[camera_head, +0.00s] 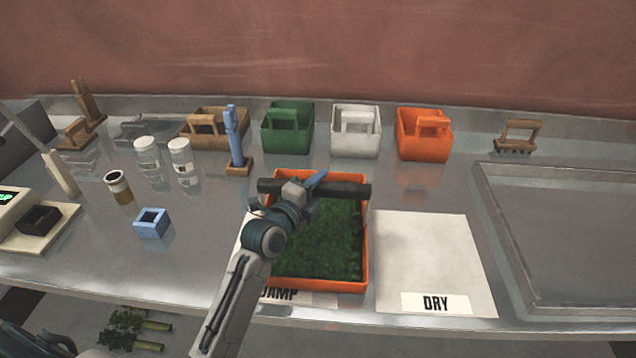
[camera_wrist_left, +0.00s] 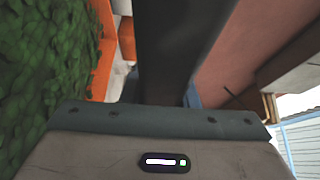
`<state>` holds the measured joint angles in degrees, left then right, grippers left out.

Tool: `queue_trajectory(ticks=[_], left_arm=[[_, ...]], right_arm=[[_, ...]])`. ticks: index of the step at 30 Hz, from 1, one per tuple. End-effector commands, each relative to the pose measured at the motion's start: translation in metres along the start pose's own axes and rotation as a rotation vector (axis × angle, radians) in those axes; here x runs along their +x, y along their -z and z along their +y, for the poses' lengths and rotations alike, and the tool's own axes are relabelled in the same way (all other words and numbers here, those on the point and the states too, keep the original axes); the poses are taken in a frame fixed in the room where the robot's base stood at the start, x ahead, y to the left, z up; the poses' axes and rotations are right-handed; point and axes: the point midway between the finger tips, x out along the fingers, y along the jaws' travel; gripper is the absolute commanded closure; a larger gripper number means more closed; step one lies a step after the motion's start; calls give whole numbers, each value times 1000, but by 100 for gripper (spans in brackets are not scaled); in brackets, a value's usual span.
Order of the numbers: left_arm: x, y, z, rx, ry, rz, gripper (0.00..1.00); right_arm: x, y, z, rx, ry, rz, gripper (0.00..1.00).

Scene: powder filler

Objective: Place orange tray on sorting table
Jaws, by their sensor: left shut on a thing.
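The orange tray (camera_head: 364,255), filled with green leafy matter, is at the middle of the table, over the sheet (camera_head: 295,297) whose label ends in "AMP". I cannot tell whether it rests there or is slightly raised. My left gripper (camera_head: 312,188) is at the tray's far end, shut on the tray; a dark bar there and my arm hide the grip. In the left wrist view the tray's orange rim (camera_wrist_left: 104,50) and leaves show at the left. The sorting table (camera_head: 400,190) is shiny metal.
A bare white sheet labelled DRY (camera_head: 425,250) lies right of the tray. Green (camera_head: 288,135), white (camera_head: 355,135) and orange (camera_head: 423,140) caddies stand behind. A blue upright tool (camera_head: 235,140) and jars (camera_head: 147,160) are at left, a sunken basin (camera_head: 570,230) at right.

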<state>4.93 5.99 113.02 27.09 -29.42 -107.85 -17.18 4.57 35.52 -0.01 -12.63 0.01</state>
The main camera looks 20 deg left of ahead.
Motion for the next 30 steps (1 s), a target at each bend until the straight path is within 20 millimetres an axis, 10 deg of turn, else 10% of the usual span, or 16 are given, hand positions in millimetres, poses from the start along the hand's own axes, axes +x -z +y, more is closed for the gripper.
queue_trajectory(ticks=[14, 15, 18, 30], left_arm=[[0, 0, 10, 1, 5, -1, 100], [0, 0, 10, 0, 2, -1, 69], [0, 0, 10, 0, 2, -1, 51], [-2, 0, 7, 1, 1, -1, 51]], right_arm=[[2, 0, -1, 0, 1, 0, 100], [2, 0, -1, 0, 1, 0, 100], [1, 0, -1, 0, 1, 0, 100], [-3, 0, 0, 0, 1, 1, 100]])
